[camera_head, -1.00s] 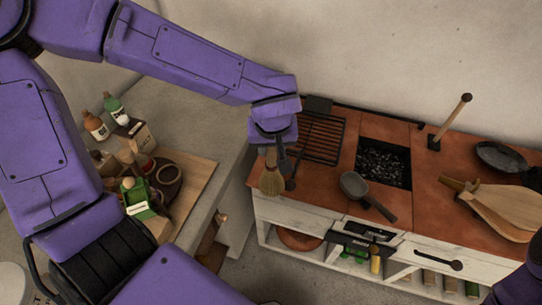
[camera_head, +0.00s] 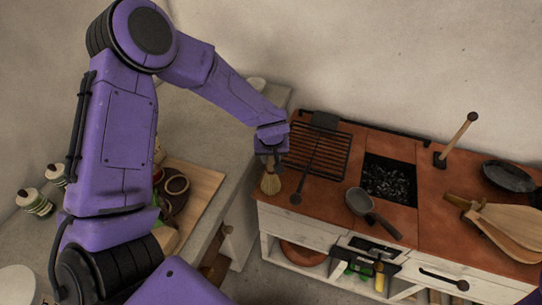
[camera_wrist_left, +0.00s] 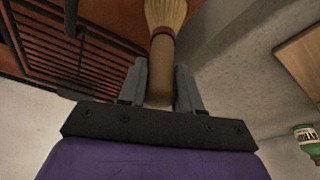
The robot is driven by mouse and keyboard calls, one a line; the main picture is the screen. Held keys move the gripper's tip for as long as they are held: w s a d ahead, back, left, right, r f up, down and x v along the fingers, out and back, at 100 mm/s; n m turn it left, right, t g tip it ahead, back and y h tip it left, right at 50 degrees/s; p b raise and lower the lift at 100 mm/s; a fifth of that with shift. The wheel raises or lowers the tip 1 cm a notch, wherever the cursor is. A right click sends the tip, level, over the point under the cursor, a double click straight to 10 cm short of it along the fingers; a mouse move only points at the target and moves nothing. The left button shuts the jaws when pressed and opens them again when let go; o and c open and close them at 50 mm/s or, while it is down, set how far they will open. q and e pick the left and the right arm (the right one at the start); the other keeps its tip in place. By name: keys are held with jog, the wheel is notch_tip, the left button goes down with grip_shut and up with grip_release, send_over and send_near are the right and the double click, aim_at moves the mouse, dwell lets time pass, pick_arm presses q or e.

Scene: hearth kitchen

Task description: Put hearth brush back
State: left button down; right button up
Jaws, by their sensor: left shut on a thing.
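The hearth brush (camera_head: 271,184) has pale straw bristles and a wooden handle. My left gripper (camera_head: 271,160) is shut on its handle, and the bristles point down. The brush shows at the left edge of the red-brown hearth top (camera_head: 320,191); I cannot tell whether it touches it. In the left wrist view the brush handle (camera_wrist_left: 161,65) sits between the two grey fingers (camera_wrist_left: 160,85), with the bristles beyond. My right gripper is not in view.
A black grill (camera_head: 333,150) with a long dark tool (camera_head: 297,198) across it lies beside the brush. A small pan (camera_head: 360,201), coal pit (camera_head: 390,180), upright wooden handle (camera_head: 457,140) and bellows (camera_head: 500,225) stand further right. A counter with a wooden board (camera_head: 205,186) is left.

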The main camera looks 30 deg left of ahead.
pick_arm(q)
jog(key=shift+s, duration=0.1)
jog(key=c, duration=0.8)
grip_release()
jog(key=v, duration=1.2)
jog(key=shift+r+p, duration=0.1)
jog(key=shift+p, duration=0.3)
